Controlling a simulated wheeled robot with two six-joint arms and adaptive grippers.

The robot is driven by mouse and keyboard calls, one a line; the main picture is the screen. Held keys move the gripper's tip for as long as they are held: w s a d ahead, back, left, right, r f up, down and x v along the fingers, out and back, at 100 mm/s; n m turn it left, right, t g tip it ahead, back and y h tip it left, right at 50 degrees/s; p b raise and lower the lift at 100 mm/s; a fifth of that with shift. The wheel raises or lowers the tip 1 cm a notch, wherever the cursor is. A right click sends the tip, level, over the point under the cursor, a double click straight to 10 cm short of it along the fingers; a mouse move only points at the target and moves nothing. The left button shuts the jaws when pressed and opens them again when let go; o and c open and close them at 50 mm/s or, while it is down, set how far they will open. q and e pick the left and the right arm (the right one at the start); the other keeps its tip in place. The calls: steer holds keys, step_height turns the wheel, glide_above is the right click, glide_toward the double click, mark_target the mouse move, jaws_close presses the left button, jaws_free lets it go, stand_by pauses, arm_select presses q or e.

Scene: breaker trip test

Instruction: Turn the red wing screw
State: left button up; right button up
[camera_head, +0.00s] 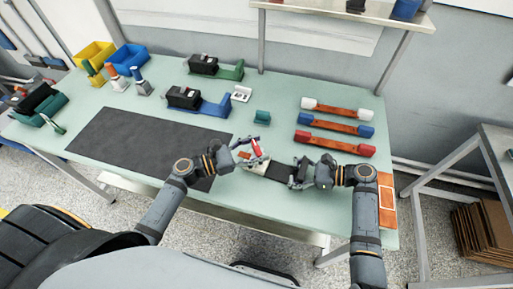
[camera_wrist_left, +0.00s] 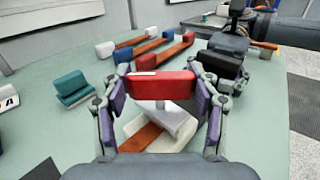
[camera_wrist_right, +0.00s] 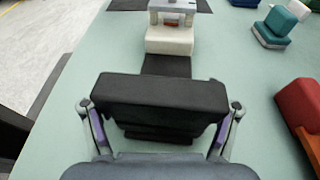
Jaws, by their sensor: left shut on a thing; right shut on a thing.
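The red wing screw (camera_head: 256,148) stands over a pale block (camera_head: 255,167) near the front of the table. My left gripper (camera_head: 248,150) is shut on it; in the left wrist view the red wing (camera_wrist_left: 163,85) sits between both fingers, its pale stem going down toward the white block (camera_wrist_left: 170,125) and a copper-coloured strip. My right gripper (camera_head: 303,173) is shut on a black block (camera_wrist_right: 160,98), just right of the left gripper. A dark strip (camera_wrist_right: 167,66) runs from that block to the pale block (camera_wrist_right: 169,41). The screw's lower end is hidden.
Red (camera_head: 335,143), blue (camera_head: 336,125) and white-ended (camera_head: 337,109) copper bars lie to the right. A small teal block (camera_head: 262,117) stands behind my grippers. A dark mat (camera_head: 145,140) covers the left front. Yellow (camera_head: 94,54) and blue (camera_head: 125,58) bins stand back left.

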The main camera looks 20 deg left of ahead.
arm_select(q)
steer(key=shift+m+g+h, duration=0.3)
steer(key=shift+m+g, duration=0.2)
steer(key=m+g+h, duration=0.1)
steer(key=m+g, duration=0.1)
steer(key=g, duration=0.1)
steer(key=m+g+h, duration=0.1)
steer(key=m+g, duration=0.1)
steer(key=g, duration=0.1)
steer(key=shift+h, duration=0.3)
steer(key=shift+m+g, duration=1.8)
steer(key=shift+g, duration=0.9)
steer(key=o, duration=1.2)
steer(key=shift+c, duration=0.2)
